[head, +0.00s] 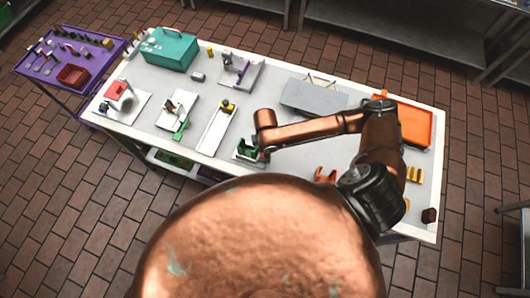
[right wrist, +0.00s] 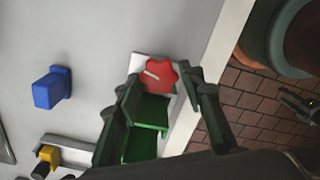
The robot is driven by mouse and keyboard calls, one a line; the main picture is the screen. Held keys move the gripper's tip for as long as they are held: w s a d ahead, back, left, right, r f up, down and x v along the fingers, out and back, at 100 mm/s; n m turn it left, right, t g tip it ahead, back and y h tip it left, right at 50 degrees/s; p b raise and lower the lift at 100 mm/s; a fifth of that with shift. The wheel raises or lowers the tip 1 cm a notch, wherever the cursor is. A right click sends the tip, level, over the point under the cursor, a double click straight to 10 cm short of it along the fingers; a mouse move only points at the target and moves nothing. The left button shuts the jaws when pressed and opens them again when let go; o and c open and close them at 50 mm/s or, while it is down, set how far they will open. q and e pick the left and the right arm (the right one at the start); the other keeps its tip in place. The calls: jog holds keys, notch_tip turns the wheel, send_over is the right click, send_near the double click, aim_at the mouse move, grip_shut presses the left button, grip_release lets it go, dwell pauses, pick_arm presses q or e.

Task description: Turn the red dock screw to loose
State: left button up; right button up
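The red dock screw (right wrist: 161,75), a lobed knob with a pale line pointing up-left, sits on a small white plate in the right wrist view. A green bracket (right wrist: 146,128) is just below it. My right gripper (right wrist: 162,76) has its dark green fingers spread, one on each side of the screw. A gap shows on the left side; on the right the finger is very near, and I cannot tell if it touches. In the head view my right gripper is at the table's front edge, and the screw cannot be made out there.
A blue block (right wrist: 50,88) and a yellow part (right wrist: 48,155) lie left of the gripper. The table also holds a teal box (head: 169,50), an orange tray (head: 412,125), a grey panel (head: 313,97) and several fixtures. A purple cart (head: 60,88) stands at the left.

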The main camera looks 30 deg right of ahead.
jog(key=o, duration=0.4)
jog(key=shift+c, duration=0.2)
notch_tip(320, 180, up, 12)
dwell(0.4)
dwell(0.4)
